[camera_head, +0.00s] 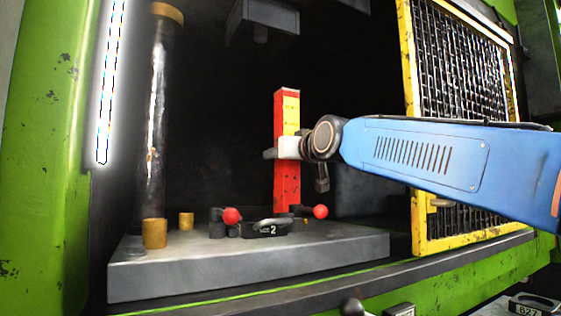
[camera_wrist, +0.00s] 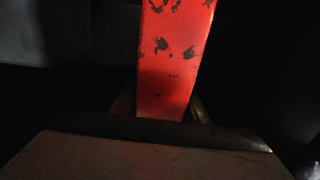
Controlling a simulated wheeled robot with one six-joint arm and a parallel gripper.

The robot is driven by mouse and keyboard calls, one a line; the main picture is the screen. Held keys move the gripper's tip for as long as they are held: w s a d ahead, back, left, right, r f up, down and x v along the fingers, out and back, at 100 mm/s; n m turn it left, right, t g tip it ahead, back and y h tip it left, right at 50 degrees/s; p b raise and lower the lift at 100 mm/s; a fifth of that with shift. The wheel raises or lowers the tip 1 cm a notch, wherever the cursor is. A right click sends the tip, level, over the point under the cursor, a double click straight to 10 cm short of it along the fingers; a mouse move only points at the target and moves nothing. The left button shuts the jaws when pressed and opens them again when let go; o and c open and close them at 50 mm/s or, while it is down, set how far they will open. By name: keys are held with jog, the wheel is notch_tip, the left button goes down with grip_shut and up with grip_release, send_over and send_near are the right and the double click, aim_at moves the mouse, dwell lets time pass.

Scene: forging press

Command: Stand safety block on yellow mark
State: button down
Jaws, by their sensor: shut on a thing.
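The safety block (camera_head: 287,182) is a tall red post with a yellow strip on its upper part. It looks upright in the head view, over the rear of the grey press bed (camera_head: 330,255). My gripper (camera_head: 288,148) is shut on it a little above mid-height, coming from the right. In the wrist view the block's worn red face (camera_wrist: 175,60) runs down between my fingers. The block's foot is hidden behind the clamps and the die, so I cannot tell whether it touches the bed.
Two red-knobbed clamps (camera_head: 231,216) (camera_head: 320,211) and a dark die marked 2 (camera_head: 268,229) stand in front of the block. A guide column (camera_head: 153,120) rises at left. A yellow-framed mesh guard (camera_head: 465,80) stands at right. The ram (camera_head: 262,20) hangs above.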

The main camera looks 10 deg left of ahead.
jog(key=shift+f, duration=0.7)
jog(key=c, duration=1)
grip_release()
jog(key=shift+c, duration=0.2)
jog(key=v, duration=1.2)
